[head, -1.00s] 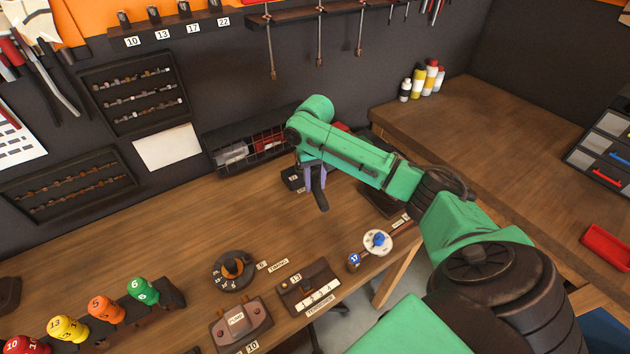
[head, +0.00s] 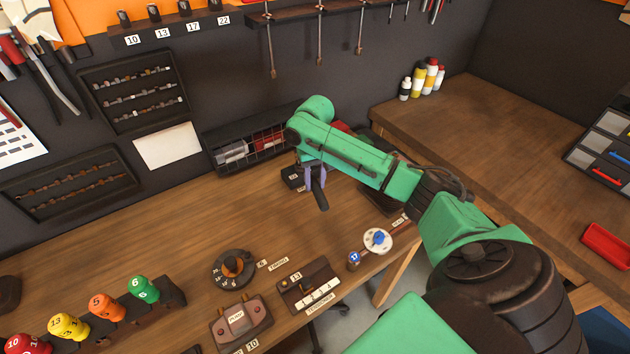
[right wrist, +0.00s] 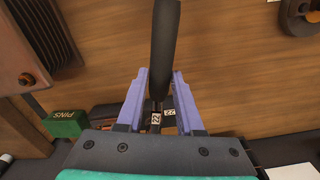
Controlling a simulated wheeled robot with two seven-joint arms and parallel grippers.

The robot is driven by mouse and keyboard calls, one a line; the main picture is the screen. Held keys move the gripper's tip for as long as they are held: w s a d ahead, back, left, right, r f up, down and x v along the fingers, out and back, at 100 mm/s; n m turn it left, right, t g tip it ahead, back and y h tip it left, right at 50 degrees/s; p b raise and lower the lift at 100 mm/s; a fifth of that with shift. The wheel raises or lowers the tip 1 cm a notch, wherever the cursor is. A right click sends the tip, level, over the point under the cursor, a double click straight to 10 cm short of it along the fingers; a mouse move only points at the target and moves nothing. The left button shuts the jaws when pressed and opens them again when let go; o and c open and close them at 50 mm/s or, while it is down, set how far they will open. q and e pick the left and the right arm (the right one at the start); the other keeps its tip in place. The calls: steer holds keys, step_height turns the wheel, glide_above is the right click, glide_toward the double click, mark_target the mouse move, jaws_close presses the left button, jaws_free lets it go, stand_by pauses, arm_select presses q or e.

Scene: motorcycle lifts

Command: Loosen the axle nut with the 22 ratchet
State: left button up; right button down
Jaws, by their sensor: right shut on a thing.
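My right gripper (head: 316,176) has purple fingers and is low over the back of the wooden bench. It is shut on a dark handle (head: 322,201), which also shows between the fingers in the right wrist view (right wrist: 165,42). The handle points away from the palm. A tag (right wrist: 156,119) reading 22 shows between the fingers, near the handle's base; whether it is on the tool or on the holder behind cannot be told. A small dark block (head: 292,179) with a pale label stands just left of the gripper. I cannot make out the axle nut. My left gripper is not in view.
A wire-front bin (head: 250,147) stands against the wall behind the gripper. A white dial with a blue knob (head: 377,239) sits at the bench's right edge. Numbered coloured knobs (head: 103,308) stand front left. A green PINS box (right wrist: 66,121) shows in the right wrist view.

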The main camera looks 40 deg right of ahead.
stand_by(0.3)
steer(key=d+n, duration=0.2)
steer(key=d, duration=0.1)
steer(key=shift+s+d+f+n, duration=0.1)
steer(key=shift+s+d+n, duration=0.25)
steer(key=shift+n, duration=0.05)
steer(key=shift+w+d+n, duration=0.1)
steer(key=shift+d+n, duration=1.3)
steer(key=shift+d, duration=0.45)
steer(key=shift+d, duration=0.1)
steer(key=shift+w+d+n, duration=0.3)
steer(key=shift+d+n, duration=0.45)
steer(key=shift+d, duration=0.1)
steer(key=shift+w+d+n, duration=0.25)
steer(key=shift+d+n, duration=0.5)
steer(key=shift+d, duration=0.05)
